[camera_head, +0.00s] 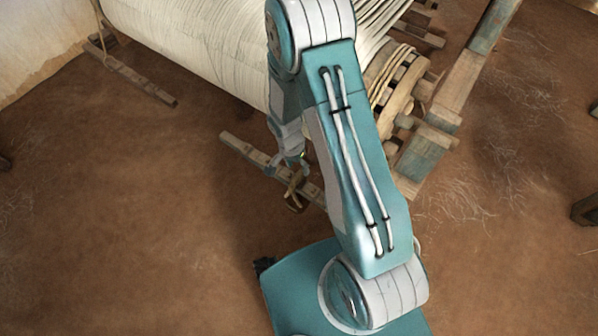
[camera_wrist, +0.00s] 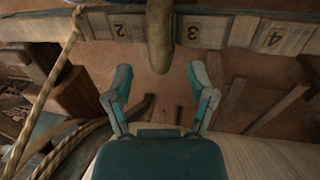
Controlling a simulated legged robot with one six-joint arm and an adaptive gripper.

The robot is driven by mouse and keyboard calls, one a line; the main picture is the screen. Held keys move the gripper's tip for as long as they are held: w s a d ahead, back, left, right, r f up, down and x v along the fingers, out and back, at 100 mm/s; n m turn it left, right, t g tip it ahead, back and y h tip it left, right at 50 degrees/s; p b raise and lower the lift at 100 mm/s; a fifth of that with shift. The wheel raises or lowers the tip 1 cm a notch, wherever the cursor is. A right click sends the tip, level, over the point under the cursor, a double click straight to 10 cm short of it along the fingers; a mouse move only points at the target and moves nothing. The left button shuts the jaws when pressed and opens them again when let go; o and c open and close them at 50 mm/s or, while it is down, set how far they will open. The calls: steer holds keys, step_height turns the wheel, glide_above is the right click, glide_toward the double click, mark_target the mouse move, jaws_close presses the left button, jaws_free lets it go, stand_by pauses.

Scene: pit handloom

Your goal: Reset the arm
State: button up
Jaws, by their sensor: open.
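My arm is teal and white and reaches up and forward in the head view. My gripper (camera_head: 289,163) shows small there, partly hidden behind my arm, low beside the loom's large warp roll. In the wrist view my gripper (camera_wrist: 162,84) is open, its two teal fingers spread with nothing between the pads. A rounded brown rod end (camera_wrist: 159,40) lies just beyond the fingertips, in line with the gap. I cannot tell whether it touches anything of mine.
A wooden beam (camera_wrist: 220,29) marked 2, 3 and 4 crosses the top of the wrist view. Ropes (camera_wrist: 65,145) run at its left. The warp roll (camera_head: 205,45) and loom timbers (camera_head: 440,125) fill the back. The earthen floor (camera_head: 130,220) is clear at left.

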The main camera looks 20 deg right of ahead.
step_height(320, 180, up, 8)
steer(key=w+a, duration=0.1)
steer(key=shift+f, duration=0.15)
steer(key=shift+w, duration=0.15)
steer(key=s+d+r+n+t, duration=0.1)
steer(key=s+r+n+t, duration=0.1)
steer(key=r, duration=0.8)
steer(key=s+r+n+t, duration=0.1)
steer(key=s+r+n, duration=0.15)
steer(key=r, duration=0.75)
steer(key=s+r+n+t+y, duration=0.1)
steer(key=s+r+n+t, duration=0.3)
steer(key=s+r, duration=0.7)
steer(key=shift+s+d+r+n, duration=0.2)
steer(key=shift+s+r+n, duration=0.15)
steer(key=shift+n, duration=0.8)
steer(key=shift+c, duration=0.3)
